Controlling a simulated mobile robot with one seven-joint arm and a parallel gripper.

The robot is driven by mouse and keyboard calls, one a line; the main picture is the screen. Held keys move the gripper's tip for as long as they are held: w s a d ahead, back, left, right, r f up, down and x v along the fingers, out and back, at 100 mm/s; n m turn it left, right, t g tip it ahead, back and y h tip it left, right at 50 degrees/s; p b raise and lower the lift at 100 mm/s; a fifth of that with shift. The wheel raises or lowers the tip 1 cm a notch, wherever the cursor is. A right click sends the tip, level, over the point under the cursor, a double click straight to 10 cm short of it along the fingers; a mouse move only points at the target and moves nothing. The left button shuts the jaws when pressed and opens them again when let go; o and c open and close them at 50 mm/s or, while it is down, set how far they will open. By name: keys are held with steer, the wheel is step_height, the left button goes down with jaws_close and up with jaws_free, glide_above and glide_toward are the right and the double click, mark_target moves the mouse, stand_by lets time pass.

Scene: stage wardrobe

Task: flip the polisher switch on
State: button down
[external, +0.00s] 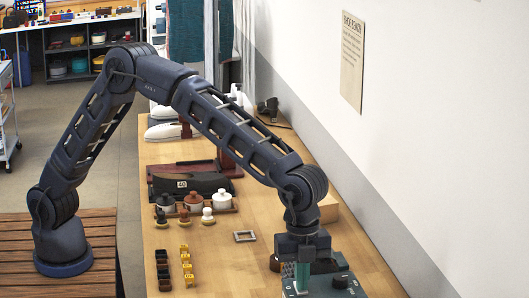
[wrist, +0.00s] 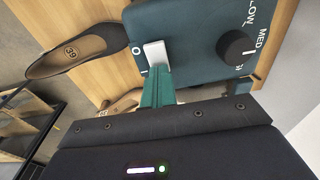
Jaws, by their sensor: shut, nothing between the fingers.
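The polisher (external: 352,284) is a dark teal box at the front right of the bench. In the wrist view its top face (wrist: 190,25) carries a black knob (wrist: 235,47) marked LOW and MED. A white switch (wrist: 154,52) sits near its edge, with O and I marks beside it. My gripper (external: 302,280) points down over the polisher. In the wrist view its teal fingers (wrist: 156,72) are shut and empty, with tips at the I end of the switch. I cannot tell whether they touch it, or which way the switch is tipped.
A black shoe marked 39 (wrist: 82,50) lies beside the polisher. On the bench stand jars (external: 193,198), yellow pieces (external: 187,268), a small square frame (external: 245,236) and a dark shoe (external: 190,183). The wall (external: 420,130) closes the right side.

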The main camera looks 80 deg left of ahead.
steer(key=shift+a, duration=0.85)
steer(key=shift+r, duration=0.15)
step_height(320, 180, up, 14)
steer(key=a, duration=0.2)
steer(key=shift+f, duration=0.2)
steer(key=shift+d, duration=0.15)
steer(key=shift+d+r+h, duration=0.15)
steer(key=shift+d+h, duration=0.15)
steer(key=shift+d, duration=0.25)
steer(key=f, duration=0.4)
steer(key=d+f, duration=0.1)
steer(key=f, duration=0.4)
steer(key=d+f, duration=0.1)
steer(key=f, duration=0.4)
